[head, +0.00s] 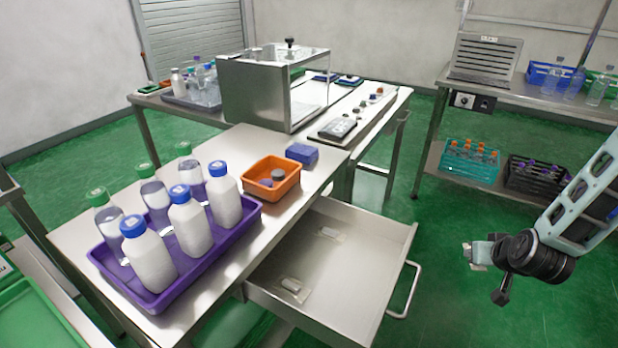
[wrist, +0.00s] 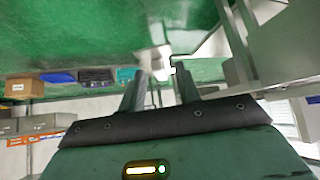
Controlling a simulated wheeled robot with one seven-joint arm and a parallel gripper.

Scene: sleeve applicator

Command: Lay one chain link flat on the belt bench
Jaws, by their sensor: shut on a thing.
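My gripper (head: 482,254) is at the right of the head view, above the green floor and to the right of the open drawer. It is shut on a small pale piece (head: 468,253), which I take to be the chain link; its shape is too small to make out. In the wrist view the pale piece (wrist: 158,62) shows between the fingertips (wrist: 160,80). Two small pale flat pieces lie apart in the open drawer (head: 345,262), one near the front (head: 292,288) and one farther back (head: 330,234). I cannot tell for sure which surface is the belt bench.
A steel bench (head: 225,290) carries a purple tray (head: 165,300) of bottles, an orange bin (head: 258,186) and a blue block (head: 302,154). Behind it stands a steel box (head: 255,95) beside a control panel (head: 338,128). A shelf with crates (head: 470,163) is at the back right.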

